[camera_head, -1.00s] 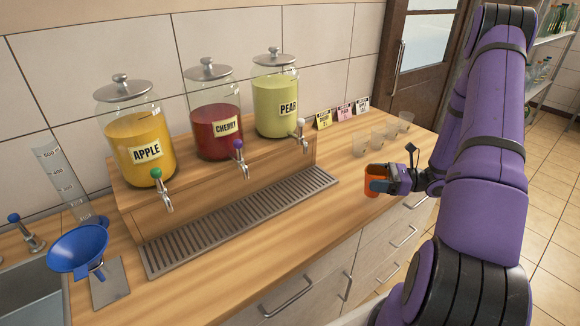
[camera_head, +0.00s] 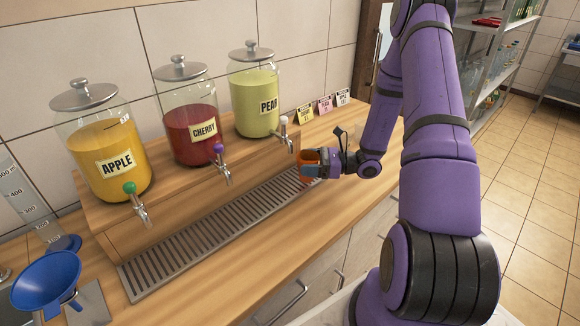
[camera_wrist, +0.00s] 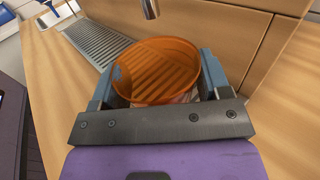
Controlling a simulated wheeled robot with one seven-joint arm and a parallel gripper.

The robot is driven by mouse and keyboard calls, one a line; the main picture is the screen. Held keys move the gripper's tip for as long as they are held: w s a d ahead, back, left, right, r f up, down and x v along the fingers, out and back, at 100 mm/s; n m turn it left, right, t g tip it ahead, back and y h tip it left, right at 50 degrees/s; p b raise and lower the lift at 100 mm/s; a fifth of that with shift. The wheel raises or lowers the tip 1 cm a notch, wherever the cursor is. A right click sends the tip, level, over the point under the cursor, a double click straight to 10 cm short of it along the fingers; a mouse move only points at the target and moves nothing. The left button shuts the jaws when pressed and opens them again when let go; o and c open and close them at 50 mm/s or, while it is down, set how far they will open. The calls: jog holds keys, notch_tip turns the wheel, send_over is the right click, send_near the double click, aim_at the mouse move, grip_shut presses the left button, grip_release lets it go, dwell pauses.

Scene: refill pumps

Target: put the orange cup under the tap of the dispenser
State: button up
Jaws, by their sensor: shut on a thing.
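The orange cup (camera_head: 309,158) is translucent and upright, and my gripper (camera_head: 318,168) is shut on it near the right end of the drip tray. In the wrist view the cup (camera_wrist: 158,68) sits between the two fingers, and a metal spout (camera_wrist: 150,9) shows just beyond its far rim. The dispensers stand on a wooden step: apple (camera_head: 105,145) with a green-knobbed tap, cherry (camera_head: 192,122) with a purple-knobbed tap, and pear (camera_head: 256,95) with a white-knobbed tap (camera_head: 284,130). The cup is close to the pear tap, slightly right of and below it in the head view.
The slotted metal drip tray (camera_head: 205,238) runs along the step's front. Label cards (camera_head: 325,104) stand at the back right, with a clear cup (camera_head: 359,131) partly hidden by my arm. A blue funnel (camera_head: 46,281) and measuring cylinder (camera_head: 30,205) are at the left.

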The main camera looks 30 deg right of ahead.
jog(key=shift+x, duration=0.85)
jog(key=x, duration=0.4)
jog(key=shift+s+d+f, duration=0.1)
jog(key=shift+d+f, duration=0.05)
jog(key=shift+f, duration=0.65)
jog(key=shift+f, duration=0.1)
jog(key=o, duration=1)
jog(key=shift+c, duration=0.2)
